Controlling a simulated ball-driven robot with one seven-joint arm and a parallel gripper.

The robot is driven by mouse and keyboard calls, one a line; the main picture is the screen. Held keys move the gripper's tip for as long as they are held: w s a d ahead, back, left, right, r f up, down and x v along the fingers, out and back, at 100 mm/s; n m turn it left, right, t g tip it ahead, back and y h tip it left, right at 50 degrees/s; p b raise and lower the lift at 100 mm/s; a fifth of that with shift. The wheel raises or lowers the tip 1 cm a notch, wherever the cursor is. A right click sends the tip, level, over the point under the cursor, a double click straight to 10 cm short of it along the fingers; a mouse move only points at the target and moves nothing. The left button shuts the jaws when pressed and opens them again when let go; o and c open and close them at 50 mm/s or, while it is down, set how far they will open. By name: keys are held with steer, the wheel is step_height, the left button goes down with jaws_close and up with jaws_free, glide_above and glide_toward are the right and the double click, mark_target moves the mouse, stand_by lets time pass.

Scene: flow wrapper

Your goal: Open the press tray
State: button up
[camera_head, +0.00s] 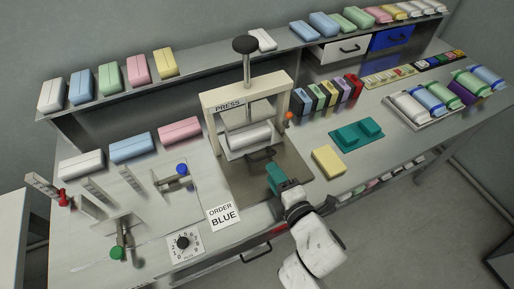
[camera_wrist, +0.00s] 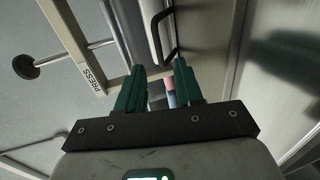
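The press (camera_head: 246,97) is a cream frame labelled PRESS with a black knob on a vertical screw. Under it sits a light grey tray-like part (camera_head: 250,141) with a dark handle (camera_head: 262,154) on its front. In the wrist view the black bar handle (camera_wrist: 161,32) shows ahead of the fingertips, and the press frame (camera_wrist: 75,45) is at left. My gripper (camera_head: 276,172) is just in front of the handle, apart from it. In the wrist view its two teal fingers (camera_wrist: 160,68) are spread, with a gap and nothing held between them.
A yellow block (camera_head: 328,161) and a teal fixture (camera_head: 357,135) lie right of the press. An orange-tipped lever (camera_head: 289,117) stands at the press's right post. An ORDER BLUE sign (camera_head: 222,215) and a dial (camera_head: 185,243) are at front left. The press's metal base (camera_head: 300,165) is bare beside my gripper.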

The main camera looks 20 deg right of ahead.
steer(key=x, duration=0.9)
steer(key=shift+w, duration=0.35)
steer(key=shift+c, duration=0.4)
jaws_close()
